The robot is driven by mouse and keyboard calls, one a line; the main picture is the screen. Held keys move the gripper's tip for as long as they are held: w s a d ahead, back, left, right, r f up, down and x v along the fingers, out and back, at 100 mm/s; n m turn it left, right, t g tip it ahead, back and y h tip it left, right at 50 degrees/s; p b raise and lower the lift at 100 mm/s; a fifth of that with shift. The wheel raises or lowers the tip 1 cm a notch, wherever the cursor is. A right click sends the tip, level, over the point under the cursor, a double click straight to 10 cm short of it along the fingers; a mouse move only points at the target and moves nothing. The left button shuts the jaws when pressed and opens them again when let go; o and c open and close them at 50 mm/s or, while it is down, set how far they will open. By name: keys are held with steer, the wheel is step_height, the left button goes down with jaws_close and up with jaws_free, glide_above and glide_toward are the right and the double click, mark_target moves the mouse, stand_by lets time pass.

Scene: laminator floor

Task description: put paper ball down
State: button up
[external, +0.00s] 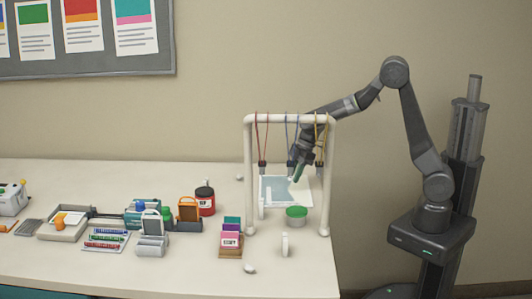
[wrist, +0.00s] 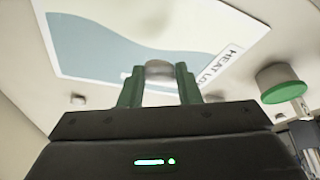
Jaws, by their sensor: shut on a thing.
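In the wrist view, the green fingers of my gripper (wrist: 160,88) are shut on a small whitish paper ball (wrist: 159,69). In the external view, my gripper (external: 299,172) points down over the white and blue-grey sheet (external: 304,190) at the back of the table. The ball in it cannot be made out there. A pale ball-like lump (external: 249,269) lies near the table's front edge, and another small one (external: 239,178) lies near the wall. The wrist view also shows a blurred pale lump (wrist: 78,98) on the table beside the sheet.
A white frame (external: 248,170) with hanging corded items stands around the sheet, close to my arm. A green-lidded tub (external: 296,212) stands in front of the sheet. A card holder (external: 231,240), a red jar (external: 205,200) and stationery crowd the left. The front right is mostly clear.

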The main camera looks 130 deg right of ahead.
mark_target(291, 191)
steer(key=shift+f, duration=1.85)
steer(key=shift+f, duration=0.1)
steer(key=shift+f, duration=0.15)
steer(key=o, duration=0.9)
steer(key=shift+r, duration=0.2)
steer(key=shift+r, duration=0.15)
steer(key=v, duration=1.2)
steer(key=shift+o, duration=0.2)
